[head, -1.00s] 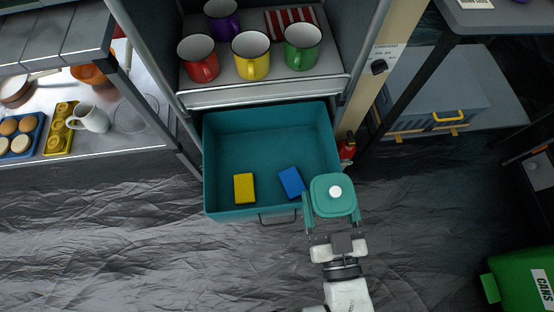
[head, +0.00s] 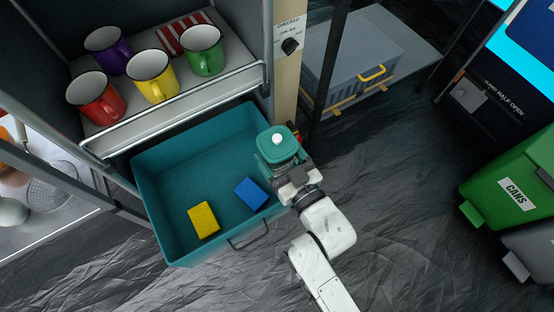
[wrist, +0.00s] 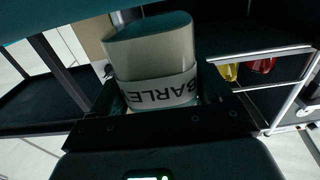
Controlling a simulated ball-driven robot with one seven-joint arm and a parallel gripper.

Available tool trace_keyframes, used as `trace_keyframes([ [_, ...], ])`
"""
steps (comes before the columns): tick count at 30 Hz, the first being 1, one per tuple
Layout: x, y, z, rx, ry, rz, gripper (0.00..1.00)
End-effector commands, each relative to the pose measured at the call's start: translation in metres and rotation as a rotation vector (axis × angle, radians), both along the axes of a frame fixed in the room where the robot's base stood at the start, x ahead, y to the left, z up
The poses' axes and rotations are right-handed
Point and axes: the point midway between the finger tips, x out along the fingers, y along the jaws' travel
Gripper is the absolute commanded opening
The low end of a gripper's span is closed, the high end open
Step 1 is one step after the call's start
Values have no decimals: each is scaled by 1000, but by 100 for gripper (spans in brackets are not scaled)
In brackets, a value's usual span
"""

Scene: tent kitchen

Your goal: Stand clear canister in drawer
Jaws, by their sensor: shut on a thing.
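The clear canister (head: 279,146) has a teal lid with a white knob. In the wrist view its see-through body (wrist: 150,50) carries a white label reading "BARLE", upside down in that picture. My gripper (head: 290,172) is shut on the canister. In the head view it holds it at the right front corner of the drawer, over or just beside the rim; I cannot tell which. The teal drawer (head: 165,175) is pulled open. A yellow sponge (head: 203,220) and a blue sponge (head: 250,193) lie on its floor, toward the front. The canister's base is hidden in the head view.
Several coloured mugs (head: 152,76) stand on the shelf above the drawer. The drawer's back and left floor is bare. A red bottle (head: 295,130) is partly hidden behind the canister. A green bin (head: 515,190) stands at the right.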

Motion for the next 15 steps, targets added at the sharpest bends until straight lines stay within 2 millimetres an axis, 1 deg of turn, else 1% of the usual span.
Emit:
trace_keyframes([
  [1, 4, 2, -5, 1, -4, 2, 23],
  [5, 8, 2, -8, 3, -4, 1, 23],
  [8, 12, 3, -15, 3, -4, 0, 23],
  [12, 13, 3, -35, 1, -2, 1, 23],
  [15, 13, 3, -44, 1, -4, 0, 23],
])
